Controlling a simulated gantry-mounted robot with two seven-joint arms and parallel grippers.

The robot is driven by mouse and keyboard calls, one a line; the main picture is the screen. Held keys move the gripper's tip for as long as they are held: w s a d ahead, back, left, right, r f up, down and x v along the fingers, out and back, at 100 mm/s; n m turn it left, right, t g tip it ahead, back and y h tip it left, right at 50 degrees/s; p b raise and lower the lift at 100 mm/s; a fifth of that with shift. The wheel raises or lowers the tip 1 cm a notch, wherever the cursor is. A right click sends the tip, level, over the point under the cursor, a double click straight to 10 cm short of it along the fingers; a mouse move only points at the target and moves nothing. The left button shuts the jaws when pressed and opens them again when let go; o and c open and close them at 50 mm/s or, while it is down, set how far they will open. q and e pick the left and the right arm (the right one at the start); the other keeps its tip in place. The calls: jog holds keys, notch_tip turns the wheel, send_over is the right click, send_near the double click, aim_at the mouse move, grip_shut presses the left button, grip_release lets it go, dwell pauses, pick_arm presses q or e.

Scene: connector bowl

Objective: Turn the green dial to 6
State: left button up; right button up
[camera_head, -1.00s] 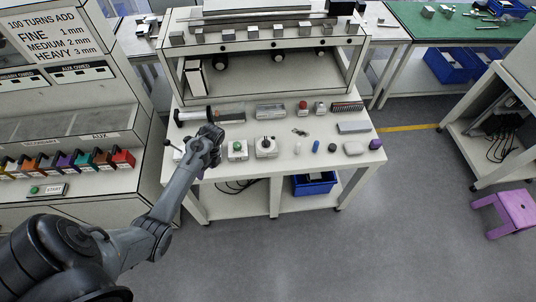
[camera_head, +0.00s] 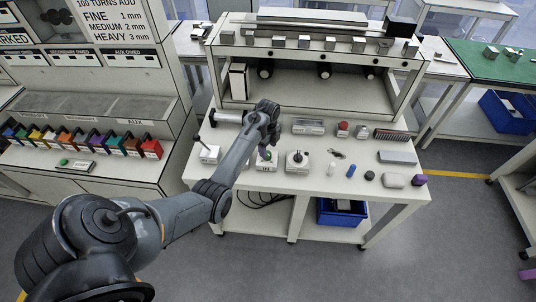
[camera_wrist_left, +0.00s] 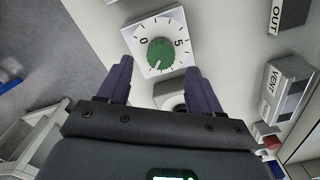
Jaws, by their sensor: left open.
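The green dial (camera_wrist_left: 160,54) sits on a square white plate marked with a scale, with 0 and 5 readable in the left wrist view. A small pale mark shows near the knob's lower edge, but I cannot tell the exact setting. In the head view the dial (camera_head: 267,156) is on the workbench, partly hidden by my left gripper (camera_head: 265,139). The left wrist view shows my left gripper (camera_wrist_left: 158,77) open and empty, its two fingers on either side of the dial's line and apart from the knob. My right gripper is not in view.
A lever box (camera_head: 210,153) stands left of the dial and a joystick box (camera_head: 297,160) right of it. Several small items lie along the bench (camera_head: 330,184). A raised shelf (camera_head: 312,56) stands behind. The wrist view shows a grey VENT block (camera_wrist_left: 286,88) at right.

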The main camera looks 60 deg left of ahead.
aim_at(268, 154)
pick_arm(q)
jog(key=shift+f, duration=2.2)
jog(key=shift+c, duration=0.3)
jog(key=c, duration=1)
jog(key=shift+r, duration=0.1)
